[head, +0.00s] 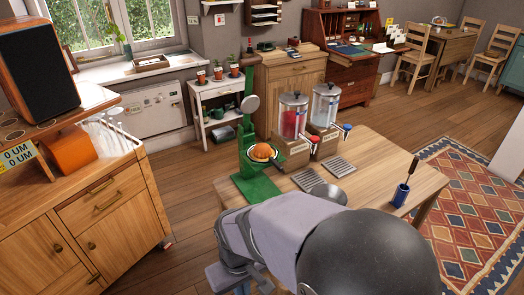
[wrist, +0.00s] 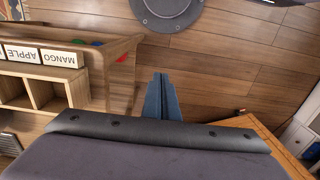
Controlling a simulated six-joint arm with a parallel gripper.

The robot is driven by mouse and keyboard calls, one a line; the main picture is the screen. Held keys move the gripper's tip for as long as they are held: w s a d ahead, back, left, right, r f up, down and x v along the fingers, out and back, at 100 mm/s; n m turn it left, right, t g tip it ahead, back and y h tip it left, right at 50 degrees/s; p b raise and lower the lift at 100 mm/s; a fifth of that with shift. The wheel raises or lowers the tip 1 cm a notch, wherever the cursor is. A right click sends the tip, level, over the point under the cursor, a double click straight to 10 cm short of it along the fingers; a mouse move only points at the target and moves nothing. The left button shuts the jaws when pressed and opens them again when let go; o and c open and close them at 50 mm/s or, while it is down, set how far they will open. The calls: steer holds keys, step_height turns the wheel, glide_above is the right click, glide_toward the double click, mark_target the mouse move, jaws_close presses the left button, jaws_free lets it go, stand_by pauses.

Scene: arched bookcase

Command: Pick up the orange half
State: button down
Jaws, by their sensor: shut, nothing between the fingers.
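The orange half (head: 262,152) rests in the cup of a green press (head: 249,170) on the near left corner of the wooden table, in the head view. My gripper (wrist: 160,80) is in the wrist view with its bluish fingers together and nothing between them; bare wooden floor lies beyond the tips. The orange half is not in the wrist view. In the head view my arm crosses in front of the table, with its end low at the bottom, apart from the orange half. My fingers are hard to make out there.
Two drink dispensers (head: 293,115) (head: 325,104) stand right of the press. A wooden cabinet (head: 110,215) stands left. The wrist view shows a rack labelled APPLE and MANGO (wrist: 42,54).

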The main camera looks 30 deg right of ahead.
steer(key=c, duration=1.2)
jaws_free()
